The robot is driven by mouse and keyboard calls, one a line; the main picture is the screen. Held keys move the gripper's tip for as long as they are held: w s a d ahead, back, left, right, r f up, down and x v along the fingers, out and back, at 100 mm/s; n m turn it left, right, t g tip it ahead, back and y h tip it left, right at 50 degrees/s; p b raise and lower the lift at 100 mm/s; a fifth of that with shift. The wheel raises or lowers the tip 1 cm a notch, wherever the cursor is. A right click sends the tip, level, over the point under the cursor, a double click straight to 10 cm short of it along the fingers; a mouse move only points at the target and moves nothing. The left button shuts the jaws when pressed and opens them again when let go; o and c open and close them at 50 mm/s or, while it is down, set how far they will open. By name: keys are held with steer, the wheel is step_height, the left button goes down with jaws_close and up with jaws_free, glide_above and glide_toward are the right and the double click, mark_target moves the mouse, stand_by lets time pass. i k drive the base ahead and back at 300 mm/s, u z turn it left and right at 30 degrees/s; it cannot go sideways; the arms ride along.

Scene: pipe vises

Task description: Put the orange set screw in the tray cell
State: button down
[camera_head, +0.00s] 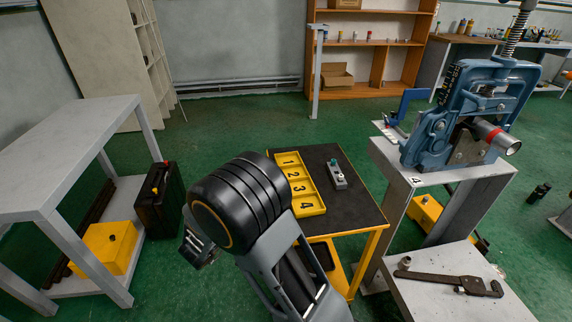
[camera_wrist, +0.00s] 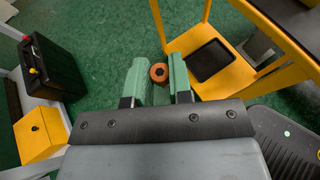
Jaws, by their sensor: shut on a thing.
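The orange set screw (camera_wrist: 158,73) shows in the wrist view as a small orange ring-like end with a dark centre. My gripper (camera_wrist: 157,82) has its two green fingers on either side of it and is shut on it, above the green floor. The screw is hidden in the head view.
The black-topped yellow table (camera_head: 352,208) also holds a small grey block with a button (camera_head: 337,175). A blue pipe vise (camera_head: 455,120) stands on a pedestal to the right. A wrench (camera_head: 450,282) lies on a grey table. A grey bench (camera_head: 60,150) and black case (camera_head: 160,200) are left.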

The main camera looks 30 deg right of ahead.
mark_target(288, 162)
steer(key=k, duration=0.5)
steer(key=u, duration=1)
steer(key=i, duration=1.3)
steer(key=z, duration=0.6)
steer(key=i, duration=0.5)
steer(key=z, duration=0.55)
